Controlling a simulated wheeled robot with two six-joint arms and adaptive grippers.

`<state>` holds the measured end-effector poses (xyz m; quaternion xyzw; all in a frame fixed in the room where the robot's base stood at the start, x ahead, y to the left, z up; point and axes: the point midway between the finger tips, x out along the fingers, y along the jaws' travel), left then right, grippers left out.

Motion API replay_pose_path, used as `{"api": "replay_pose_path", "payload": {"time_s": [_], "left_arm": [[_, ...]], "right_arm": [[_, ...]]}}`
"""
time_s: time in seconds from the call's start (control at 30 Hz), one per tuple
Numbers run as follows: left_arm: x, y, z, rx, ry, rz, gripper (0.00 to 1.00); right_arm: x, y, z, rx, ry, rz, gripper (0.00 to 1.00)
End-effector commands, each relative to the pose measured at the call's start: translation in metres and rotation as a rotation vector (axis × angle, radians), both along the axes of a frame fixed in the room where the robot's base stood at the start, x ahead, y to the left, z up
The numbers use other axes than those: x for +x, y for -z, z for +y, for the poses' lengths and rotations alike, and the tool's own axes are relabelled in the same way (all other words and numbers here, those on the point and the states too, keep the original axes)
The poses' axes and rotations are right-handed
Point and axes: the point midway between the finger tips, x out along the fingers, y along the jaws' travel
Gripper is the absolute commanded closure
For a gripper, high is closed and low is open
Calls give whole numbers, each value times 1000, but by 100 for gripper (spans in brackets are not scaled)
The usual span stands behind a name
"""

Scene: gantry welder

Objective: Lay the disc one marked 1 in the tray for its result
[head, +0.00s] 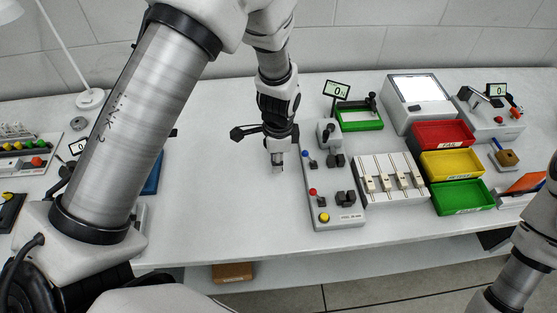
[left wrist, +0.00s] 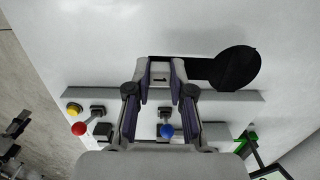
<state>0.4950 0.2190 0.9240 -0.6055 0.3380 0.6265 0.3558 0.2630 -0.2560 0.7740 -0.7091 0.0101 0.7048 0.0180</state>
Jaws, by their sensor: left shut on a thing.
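My left gripper (head: 277,160) points down over the bench, just left of the grey lever panel. It is shut on a small grey piece marked 1 (left wrist: 161,72), disc one, seen between its fingertips in the left wrist view. A black round shape with a bar (left wrist: 237,68) shows beside it; I cannot tell whether it belongs to the piece. The red tray labelled FAIL (head: 443,147), the yellow tray (head: 479,164) and the green tray (head: 490,199) stand in a row at the right. My right gripper is out of view.
The lever panel (head: 338,229) carries red, blue and yellow controls. A white slotted fixture (head: 408,201) stands between it and the trays. A green-framed device (head: 359,124) with a display and a grey screened box (head: 418,110) stand behind. Bare bench lies left of the panel.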

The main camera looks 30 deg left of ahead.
Motion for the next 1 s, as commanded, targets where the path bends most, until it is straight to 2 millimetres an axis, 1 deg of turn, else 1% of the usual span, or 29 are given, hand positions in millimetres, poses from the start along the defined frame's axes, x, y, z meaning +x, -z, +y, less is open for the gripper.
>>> {"api": "replay_pose_path", "payload": {"time_s": [0.2,0.23,0.3,0.47,0.63,0.67,0.7,0.73,1.0], "left_arm": [[0,37,0,-1,-2,2,100],[0,41,0,-1,-2,2,100],[1,45,0,-1,-2,-2,100],[1,45,0,-1,-3,-2,100],[1,50,0,-1,-3,-2,100],[1,49,0,-1,-3,-2,71],[1,49,0,-1,-3,-2,57],[1,49,0,-1,-3,-2,53],[1,48,0,-1,-4,-2,53]], "right_arm": [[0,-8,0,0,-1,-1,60],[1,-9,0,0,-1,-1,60],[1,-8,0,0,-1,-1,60],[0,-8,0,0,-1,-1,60],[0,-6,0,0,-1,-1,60],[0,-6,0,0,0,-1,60],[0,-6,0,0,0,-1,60],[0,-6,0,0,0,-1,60],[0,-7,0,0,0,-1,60]]}}
